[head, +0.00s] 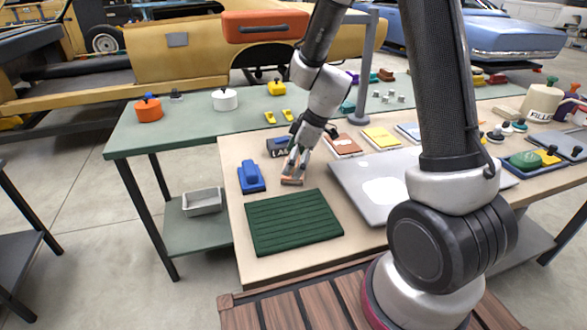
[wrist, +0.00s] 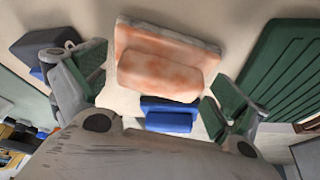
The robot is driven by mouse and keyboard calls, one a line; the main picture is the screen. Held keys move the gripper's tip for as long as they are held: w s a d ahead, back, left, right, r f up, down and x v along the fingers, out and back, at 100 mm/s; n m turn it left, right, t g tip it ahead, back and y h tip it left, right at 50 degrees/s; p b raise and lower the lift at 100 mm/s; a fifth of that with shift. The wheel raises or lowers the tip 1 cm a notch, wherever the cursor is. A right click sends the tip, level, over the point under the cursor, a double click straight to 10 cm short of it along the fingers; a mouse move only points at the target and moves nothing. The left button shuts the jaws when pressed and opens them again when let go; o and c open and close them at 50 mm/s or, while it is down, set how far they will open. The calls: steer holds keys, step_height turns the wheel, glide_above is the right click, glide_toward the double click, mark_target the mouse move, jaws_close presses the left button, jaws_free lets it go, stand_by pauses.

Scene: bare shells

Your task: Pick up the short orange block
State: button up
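A short, worn orange block (wrist: 165,62) with a wider flat part and a narrower raised part lies on the light wooden table (head: 240,220). In the head view the block (head: 291,181) shows just below my gripper (head: 297,166), partly covered by it. In the wrist view my gripper (wrist: 153,88) is open, with one finger on each side of the block. The fingers appear apart from the block, and nothing is held. I cannot tell the exact height of the fingertips above it.
A blue block-like tool (head: 251,178) stands left of the block; a dark box (head: 277,147) is just behind. A ribbed green mat (head: 293,222) lies in front, a silver laptop (head: 350,178) to the right. Small books (head: 380,138) lie behind the laptop. A green table (head: 195,125) stands beyond.

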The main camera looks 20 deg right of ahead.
steer(key=c, duration=0.7)
steer(key=shift+c, duration=0.4)
steer(key=shift+r, duration=0.1)
steer(key=shift+r, duration=0.35)
steer(key=shift+c, duration=1.4)
step_height(320, 180, up, 9)
steer(key=shift+r, duration=0.1)
steer(key=shift+c, duration=0.5)
steer(key=o, duration=0.8)
steer(key=shift+c, duration=1.6)
